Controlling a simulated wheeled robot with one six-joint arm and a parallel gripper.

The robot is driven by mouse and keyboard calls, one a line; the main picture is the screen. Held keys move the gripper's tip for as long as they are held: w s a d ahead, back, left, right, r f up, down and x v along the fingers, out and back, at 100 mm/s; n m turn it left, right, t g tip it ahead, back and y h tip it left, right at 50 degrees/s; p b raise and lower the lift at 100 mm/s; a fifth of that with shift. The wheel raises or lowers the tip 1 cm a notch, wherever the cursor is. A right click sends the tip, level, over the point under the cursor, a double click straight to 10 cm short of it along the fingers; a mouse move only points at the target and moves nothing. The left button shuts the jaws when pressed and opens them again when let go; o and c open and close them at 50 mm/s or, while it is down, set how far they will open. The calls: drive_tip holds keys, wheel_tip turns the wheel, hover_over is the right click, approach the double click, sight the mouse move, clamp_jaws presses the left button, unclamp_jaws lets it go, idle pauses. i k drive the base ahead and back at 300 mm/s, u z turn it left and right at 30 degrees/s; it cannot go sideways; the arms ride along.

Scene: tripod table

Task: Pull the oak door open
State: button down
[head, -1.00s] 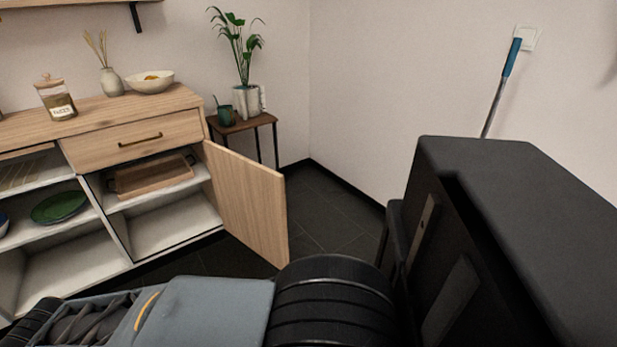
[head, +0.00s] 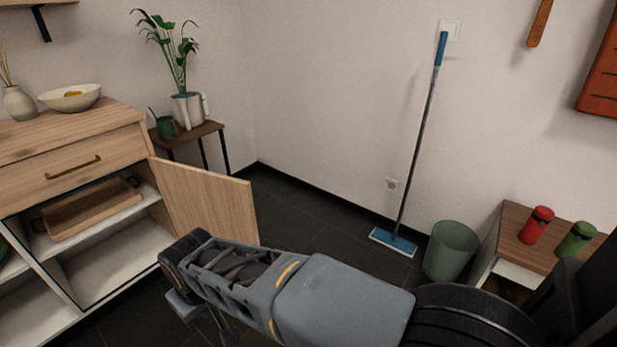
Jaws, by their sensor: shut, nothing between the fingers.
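The oak door (head: 207,200) is a pale wood panel hinged at the right side of the oak sideboard (head: 75,128). It stands wide open, swung out into the room, and the compartment behind it is exposed. My arm crosses the lower middle of the head view, in front of the door's lower part and hides its bottom edge. I cannot make out my gripper's fingers; the end of the arm lies below or behind the grey links. No handle shows on the visible face of the door.
A wooden tray (head: 92,208) lies on the upper shelf inside. A small side table (head: 205,131) with a plant (head: 172,50) stands behind the door. A blue mop (head: 394,243), a green bin (head: 450,252) and a low cabinet (head: 508,232) are at right. Dark floor between is clear.

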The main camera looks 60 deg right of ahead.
sight(222, 206)
drive_tip(key=z, duration=0.9)
drive_tip(key=i, duration=1)
